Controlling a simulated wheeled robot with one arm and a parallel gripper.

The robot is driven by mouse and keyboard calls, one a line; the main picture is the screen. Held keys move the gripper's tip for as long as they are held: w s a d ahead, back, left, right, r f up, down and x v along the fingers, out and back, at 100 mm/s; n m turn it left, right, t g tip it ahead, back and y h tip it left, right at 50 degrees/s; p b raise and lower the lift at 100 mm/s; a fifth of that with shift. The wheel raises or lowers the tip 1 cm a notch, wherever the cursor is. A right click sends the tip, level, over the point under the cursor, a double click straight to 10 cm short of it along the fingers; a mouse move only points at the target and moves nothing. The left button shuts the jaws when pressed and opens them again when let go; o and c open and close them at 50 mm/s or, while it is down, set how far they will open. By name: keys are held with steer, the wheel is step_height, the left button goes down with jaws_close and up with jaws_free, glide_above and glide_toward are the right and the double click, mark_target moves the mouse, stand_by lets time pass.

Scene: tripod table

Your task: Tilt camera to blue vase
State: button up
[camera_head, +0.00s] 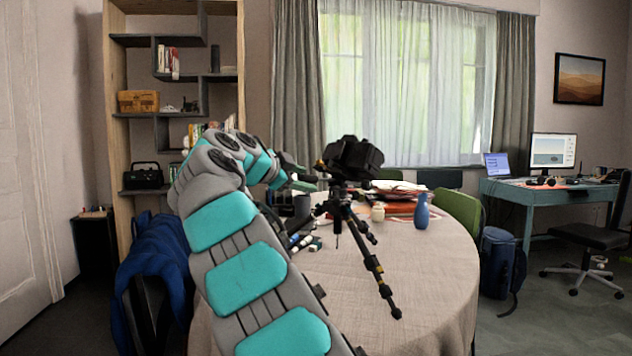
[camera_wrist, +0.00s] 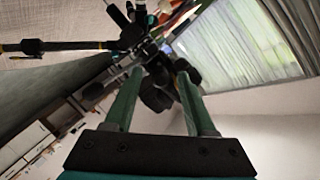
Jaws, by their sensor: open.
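The black camera (camera_head: 352,158) sits on top of a black tripod (camera_head: 374,268) that stands on the round table (camera_head: 430,290). The blue vase (camera_head: 421,211) stands upright on the table to the right of the tripod. My gripper (camera_head: 312,179) is just left of the camera, with my arm coming from the lower front. In the wrist view my gripper (camera_wrist: 160,85) shows two green fingers apart, with a dark part of the camera or tripod head (camera_wrist: 156,92) at their tips. I cannot tell whether they touch it.
Papers and folders (camera_head: 398,196) and a small cream jar (camera_head: 378,212) lie behind the tripod. Small bottles (camera_head: 303,243) are by its left side. A green chair (camera_head: 458,208) and a blue-draped chair (camera_head: 155,265) flank the table. The table's front right is clear.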

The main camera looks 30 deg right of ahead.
steer(key=p+x, duration=0.1)
steer(key=x, duration=0.4)
steer(key=shift+w+d+f, duration=0.1)
steer(key=shift+w+d, duration=0.1)
steer(key=shift+d, duration=0.1)
jaws_close()
stand_by(1.1)
